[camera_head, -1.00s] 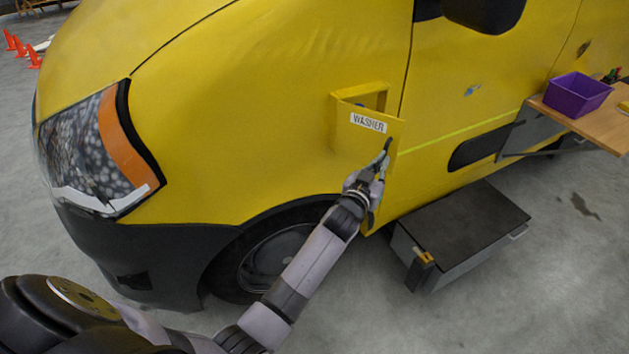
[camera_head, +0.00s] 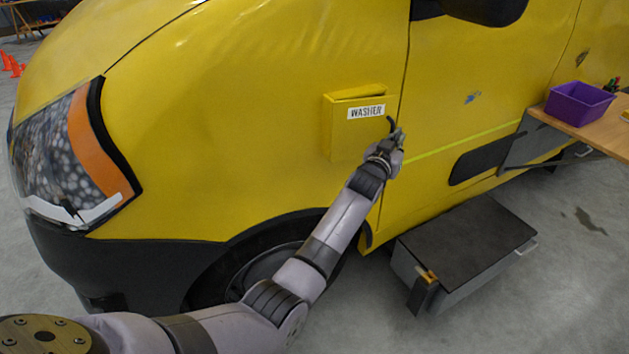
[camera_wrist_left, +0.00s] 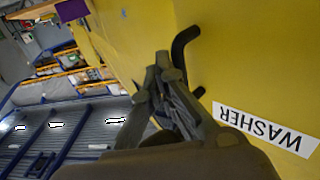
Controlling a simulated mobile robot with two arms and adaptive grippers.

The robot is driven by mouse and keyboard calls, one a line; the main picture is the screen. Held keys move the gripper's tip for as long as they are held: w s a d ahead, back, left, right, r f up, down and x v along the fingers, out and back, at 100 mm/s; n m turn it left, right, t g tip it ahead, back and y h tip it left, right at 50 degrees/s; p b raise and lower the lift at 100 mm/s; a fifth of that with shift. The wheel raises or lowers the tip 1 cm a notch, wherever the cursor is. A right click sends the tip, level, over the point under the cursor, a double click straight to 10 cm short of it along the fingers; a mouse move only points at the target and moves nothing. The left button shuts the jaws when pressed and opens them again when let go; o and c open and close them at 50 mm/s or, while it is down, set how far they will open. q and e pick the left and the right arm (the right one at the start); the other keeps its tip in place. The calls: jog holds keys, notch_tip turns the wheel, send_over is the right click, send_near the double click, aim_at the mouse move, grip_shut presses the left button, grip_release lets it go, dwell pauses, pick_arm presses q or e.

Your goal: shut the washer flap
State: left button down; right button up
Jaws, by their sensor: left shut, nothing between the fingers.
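The washer flap (camera_head: 345,141) is a yellow panel with a white WASHER label on the side of the yellow van. It stands close to its box-like frame, nearly closed; I cannot tell whether a thin gap is left. Its dark bent handle (camera_head: 391,124) is at the flap's right edge and also shows in the left wrist view (camera_wrist_left: 182,48). My left gripper (camera_head: 395,138) is at that right edge, just below the handle. In the left wrist view its fingers (camera_wrist_left: 163,68) are together and empty, beside the handle; contact is unclear. My right gripper is in neither view.
A dark-topped step (camera_head: 468,250) stands on the floor below the van door. A wooden shelf (camera_head: 575,128) with a purple bin (camera_head: 578,102) is at the right. The van's headlight (camera_head: 60,155) is at the left. Orange cones (camera_head: 12,68) stand far left.

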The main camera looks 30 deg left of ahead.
pick_arm(q)
jog(key=shift+w+a+b, duration=0.3)
jog(key=shift+w+a, duration=0.1)
jog(key=shift+w, duration=0.25)
jog(key=shift+w+a+b, duration=0.25)
jog(key=shift+w+a, duration=0.1)
jog(key=shift+w, duration=0.3)
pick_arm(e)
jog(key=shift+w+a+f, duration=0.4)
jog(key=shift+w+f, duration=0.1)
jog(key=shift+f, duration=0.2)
